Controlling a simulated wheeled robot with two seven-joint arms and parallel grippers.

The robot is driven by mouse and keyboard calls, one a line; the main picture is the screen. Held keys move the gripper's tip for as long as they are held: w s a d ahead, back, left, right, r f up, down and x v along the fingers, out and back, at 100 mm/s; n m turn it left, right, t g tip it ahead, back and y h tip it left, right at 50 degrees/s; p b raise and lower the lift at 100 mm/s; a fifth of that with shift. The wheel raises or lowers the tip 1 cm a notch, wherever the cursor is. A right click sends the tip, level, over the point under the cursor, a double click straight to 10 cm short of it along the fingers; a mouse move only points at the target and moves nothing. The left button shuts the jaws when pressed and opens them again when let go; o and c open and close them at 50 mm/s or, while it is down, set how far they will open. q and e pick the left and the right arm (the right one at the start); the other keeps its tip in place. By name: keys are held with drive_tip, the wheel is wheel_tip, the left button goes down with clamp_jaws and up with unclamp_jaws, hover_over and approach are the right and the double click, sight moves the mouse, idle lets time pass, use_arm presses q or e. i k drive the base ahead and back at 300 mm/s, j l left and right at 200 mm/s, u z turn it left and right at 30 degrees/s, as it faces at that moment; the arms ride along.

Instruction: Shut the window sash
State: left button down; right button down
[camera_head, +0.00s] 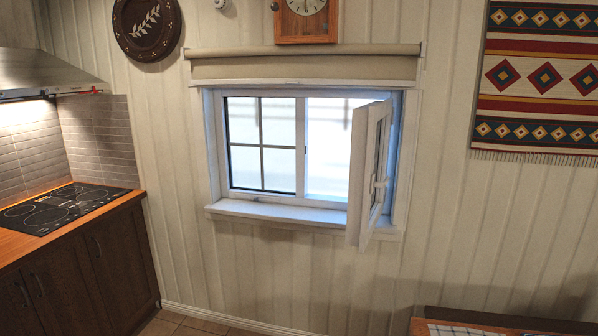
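The window sash (359,182) is a white framed pane hinged at the right side of the window. It stands open and swings out into the room. The white window frame (222,190) holds a fixed pane with dark bars (262,145) on the left. The opening right of it shows bright light. Neither of my grippers is in view.
A wooden counter with a black cooktop (60,206) stands at the left. A rolled blind (305,66) hangs above the window. A wooden table edge (425,326) shows at the bottom right. The floor and wall below the window look clear.

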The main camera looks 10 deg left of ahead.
sight(372, 122)
drive_tip(key=i+j, duration=0.2)
drive_tip(key=j, duration=0.2)
drive_tip(key=i+j, duration=0.2)
drive_tip(key=j, duration=0.2)
drive_tip(key=i+j, duration=0.2)
drive_tip(key=j, duration=0.2)
